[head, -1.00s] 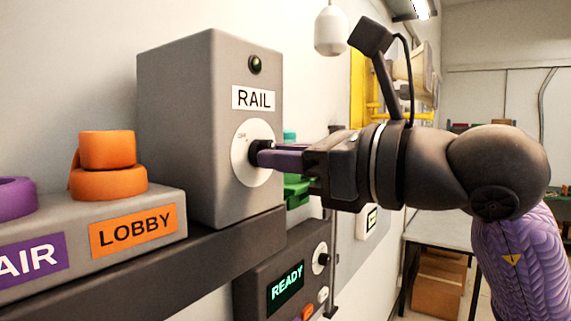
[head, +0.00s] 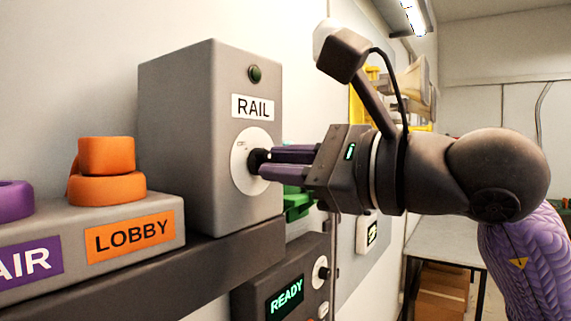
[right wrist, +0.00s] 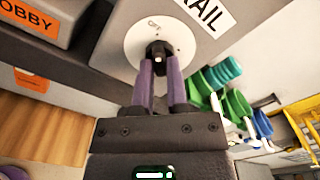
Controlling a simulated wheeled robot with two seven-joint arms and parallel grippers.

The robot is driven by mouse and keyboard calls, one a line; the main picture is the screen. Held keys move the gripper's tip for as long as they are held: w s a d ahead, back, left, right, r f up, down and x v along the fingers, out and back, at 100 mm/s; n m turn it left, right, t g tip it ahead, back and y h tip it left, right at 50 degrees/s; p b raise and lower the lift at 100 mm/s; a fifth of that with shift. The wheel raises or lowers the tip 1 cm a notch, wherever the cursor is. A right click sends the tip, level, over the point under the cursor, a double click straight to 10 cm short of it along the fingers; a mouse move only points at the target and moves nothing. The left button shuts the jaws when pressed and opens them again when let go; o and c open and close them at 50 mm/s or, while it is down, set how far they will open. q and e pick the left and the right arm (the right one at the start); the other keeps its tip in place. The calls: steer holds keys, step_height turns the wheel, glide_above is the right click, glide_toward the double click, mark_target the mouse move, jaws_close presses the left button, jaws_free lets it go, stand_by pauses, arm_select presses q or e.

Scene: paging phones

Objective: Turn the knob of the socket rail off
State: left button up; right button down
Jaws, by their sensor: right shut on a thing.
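The socket rail (head: 200,150) is a grey box with a RAIL label and a dark green lamp (head: 255,73) on its front. Its black knob (head: 257,160) sits on a white round dial (head: 246,183); both also show in the right wrist view, the knob (right wrist: 158,50) at the top centre. My right gripper (head: 266,164) is shut on the knob, its purple fingers on either side of it. The fingers hide part of the knob and dial. The small OFF mark shows on the dial's upper part. My left gripper is not in view.
Left of the box, a grey base (head: 80,225) carries orange and purple pieces above LOBBY and AIR labels. A dark shelf (head: 190,265) runs underneath. A READY panel (head: 285,290) sits below right. Green things (head: 298,203) hang behind the gripper.

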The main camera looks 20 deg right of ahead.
stand_by(0.4)
steer(key=c, duration=0.6)
jaws_free()
steer(key=shift+c, duration=0.2)
steer(key=b+v, duration=0.3)
steer(key=v, duration=0.7)
